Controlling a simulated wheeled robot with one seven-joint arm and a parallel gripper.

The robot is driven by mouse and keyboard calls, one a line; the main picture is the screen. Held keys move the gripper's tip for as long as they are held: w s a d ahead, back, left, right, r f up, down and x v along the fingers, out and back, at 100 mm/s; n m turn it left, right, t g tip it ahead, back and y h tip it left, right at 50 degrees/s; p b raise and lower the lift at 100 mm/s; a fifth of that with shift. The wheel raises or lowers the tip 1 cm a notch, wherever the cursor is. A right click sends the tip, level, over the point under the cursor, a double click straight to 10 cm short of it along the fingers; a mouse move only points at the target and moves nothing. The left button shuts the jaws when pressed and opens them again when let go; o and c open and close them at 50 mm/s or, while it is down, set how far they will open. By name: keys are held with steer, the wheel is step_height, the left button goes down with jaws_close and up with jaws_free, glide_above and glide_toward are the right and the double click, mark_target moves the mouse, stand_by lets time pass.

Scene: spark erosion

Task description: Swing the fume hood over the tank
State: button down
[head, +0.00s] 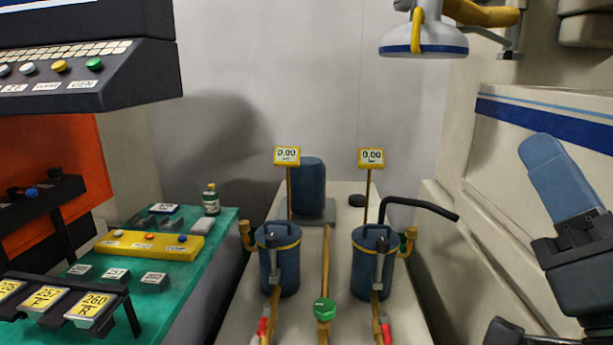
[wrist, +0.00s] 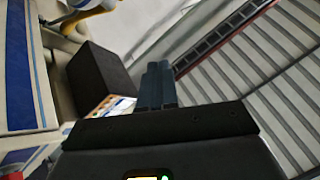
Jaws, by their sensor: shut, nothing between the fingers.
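The fume hood (head: 410,38) is a white dome with a blue rim and a yellow handle (head: 417,28). It hangs from an arm at the top right of the head view, with a yellow hose behind it. In the wrist view, a yellow and white part, seemingly of the hood (wrist: 92,14), shows at the top left, beyond my gripper (wrist: 158,72). My gripper's fingers are together, empty and apart from the hood. A cream machine body with a blue stripe (head: 550,115) stands at the right; I cannot tell whether it is the tank.
Two blue canisters (head: 278,262) (head: 374,265) with gauges and pipes stand on a pale bench in the middle. A green-topped bench (head: 200,255) holds blocks and a bottle (head: 211,200) at left. A dark control panel (head: 110,75) overhangs the upper left. The air below the hood looks clear.

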steer(key=s+d+f+g+h, duration=0.1)
steer(key=s+f+g+h, duration=0.2)
steer(key=f, duration=1.1)
steer(key=s+f+n+g, duration=0.1)
steer(key=s+f+g, duration=0.2)
steer(key=s+f, duration=0.6)
steer(key=s+f+n+g, duration=0.2)
steer(key=s+f, duration=0.6)
steer(key=s, duration=0.9)
steer(key=g, duration=0.2)
steer(key=shift+d+f+g, duration=0.25)
steer(key=shift+f+g, duration=0.05)
steer(key=shift+f, duration=0.05)
steer(key=shift+s, duration=0.1)
